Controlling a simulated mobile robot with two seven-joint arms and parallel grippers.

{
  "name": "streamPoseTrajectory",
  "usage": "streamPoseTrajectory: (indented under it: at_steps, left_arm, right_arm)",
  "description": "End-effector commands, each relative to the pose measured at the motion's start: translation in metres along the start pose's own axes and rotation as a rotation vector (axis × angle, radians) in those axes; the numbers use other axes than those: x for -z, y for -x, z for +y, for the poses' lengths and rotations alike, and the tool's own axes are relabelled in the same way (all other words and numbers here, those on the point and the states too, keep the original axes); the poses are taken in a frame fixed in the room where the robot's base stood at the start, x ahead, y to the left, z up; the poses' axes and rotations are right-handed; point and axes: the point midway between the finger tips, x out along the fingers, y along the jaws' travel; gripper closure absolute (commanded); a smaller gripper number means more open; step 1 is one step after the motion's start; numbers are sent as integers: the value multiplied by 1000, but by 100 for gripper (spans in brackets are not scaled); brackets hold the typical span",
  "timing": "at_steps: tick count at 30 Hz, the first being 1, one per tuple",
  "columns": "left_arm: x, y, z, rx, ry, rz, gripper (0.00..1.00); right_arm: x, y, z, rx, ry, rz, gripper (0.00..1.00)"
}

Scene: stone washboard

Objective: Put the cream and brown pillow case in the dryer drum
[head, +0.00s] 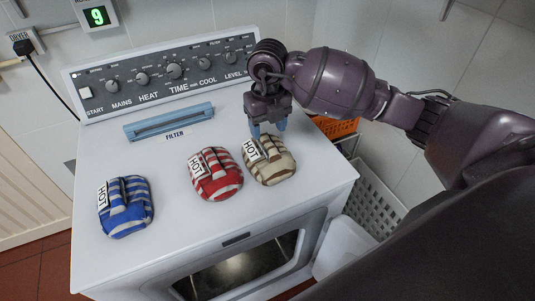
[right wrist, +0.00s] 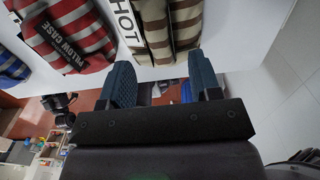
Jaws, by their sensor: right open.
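The cream and brown pillow case (head: 272,163) is a folded bundle with a HOT tag, lying on top of the white dryer (head: 160,170), rightmost of three bundles. My right gripper (head: 267,130) is just behind it, fingers pointing down, close to its back edge. In the right wrist view the open fingers (right wrist: 163,85) have the striped cloth (right wrist: 170,30) beyond their tips, with nothing between them. Whether they touch it I cannot tell. The dryer drum (head: 240,270) shows through the front opening below the top. My left gripper is out of view.
A red and white bundle (head: 216,175) lies just left of the cream and brown one, and a blue one (head: 126,206) farther left. The control panel (head: 165,75) and filter slot (head: 169,121) are behind. A white basket (head: 370,195) and orange crate (head: 340,128) stand right of the dryer.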

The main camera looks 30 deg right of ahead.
Motion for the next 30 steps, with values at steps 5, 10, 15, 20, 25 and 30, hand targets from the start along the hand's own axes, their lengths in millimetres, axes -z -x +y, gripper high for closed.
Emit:
streamPoseTrajectory:
  at_steps: [5,10,15,20,25,30]
  left_arm:
    - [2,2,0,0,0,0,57]
    - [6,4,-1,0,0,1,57]
    - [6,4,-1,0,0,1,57]
    - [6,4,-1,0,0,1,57]
    - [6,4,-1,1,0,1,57]
    - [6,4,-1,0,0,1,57]
  right_arm:
    - [0,-13,0,0,-1,3,43]
    - [0,-37,0,0,-2,3,43]
    - [0,-51,1,-1,-1,0,43]
    - [0,-54,1,0,0,0,43]
    - [0,-53,0,0,0,0,53]
    - [0,-53,0,0,0,0,79]
